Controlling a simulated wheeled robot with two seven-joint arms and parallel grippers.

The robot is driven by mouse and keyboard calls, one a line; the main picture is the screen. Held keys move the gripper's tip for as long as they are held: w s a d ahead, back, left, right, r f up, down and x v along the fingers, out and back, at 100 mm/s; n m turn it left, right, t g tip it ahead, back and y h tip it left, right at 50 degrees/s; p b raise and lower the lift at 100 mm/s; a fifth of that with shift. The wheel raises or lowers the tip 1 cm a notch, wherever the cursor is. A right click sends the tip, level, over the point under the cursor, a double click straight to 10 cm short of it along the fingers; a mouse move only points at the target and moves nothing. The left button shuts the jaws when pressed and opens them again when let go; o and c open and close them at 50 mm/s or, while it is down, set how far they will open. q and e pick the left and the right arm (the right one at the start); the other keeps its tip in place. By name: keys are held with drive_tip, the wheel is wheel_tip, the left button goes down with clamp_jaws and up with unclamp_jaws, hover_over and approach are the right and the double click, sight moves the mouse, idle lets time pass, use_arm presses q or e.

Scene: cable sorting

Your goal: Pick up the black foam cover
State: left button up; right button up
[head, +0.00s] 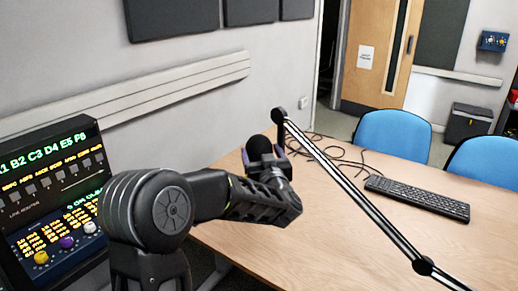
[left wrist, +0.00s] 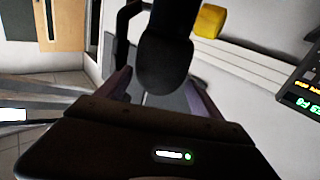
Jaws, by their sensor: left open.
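The black foam cover (head: 260,146) is a dark rounded cap at the end of the microphone boom, above the left edge of the wooden table. In the left wrist view the cover (left wrist: 165,65) hangs large in the middle, in front of the palm. My left gripper (head: 264,160) is open, its purplish fingers on either side of the cover. In the left wrist view the fingers of my left gripper (left wrist: 162,90) flank it; I cannot tell whether they touch it. The gripper hides the cover's lower part in the head view. My right gripper is not in view.
The boom arm (head: 350,188) slants across the wooden table (head: 330,240). A black cable (head: 330,150) lies loose near its joint, and a keyboard (head: 417,198) lies to the right. A lit control panel (head: 60,200) stands at left. Blue chairs (head: 393,135) stand behind the table.

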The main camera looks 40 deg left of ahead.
use_arm(q)
drive_tip(key=x, duration=0.3)
drive_tip(key=shift+w+a+p, duration=0.1)
drive_tip(key=shift+w+p, duration=0.05)
drive_tip(key=shift+p, duration=0.15)
drive_tip(key=shift+c, duration=0.6)
drive_tip(key=c, duration=1)
drive_tip(key=shift+o, duration=0.2)
drive_tip(key=shift+r, duration=0.1)
drive_tip(key=shift+r+p, duration=0.6)
drive_tip(key=shift+r, duration=0.15)
wheel_tip(320, 180, up, 15)
drive_tip(key=p, duration=1.2)
wheel_tip(320, 180, up, 10)
hover_over(261, 151)
drive_tip(key=x, duration=0.2)
drive_tip(key=shift+w+a+r+b, duration=0.2)
drive_tip(key=shift+r+b, duration=0.1)
drive_tip(key=shift+r, duration=0.4)
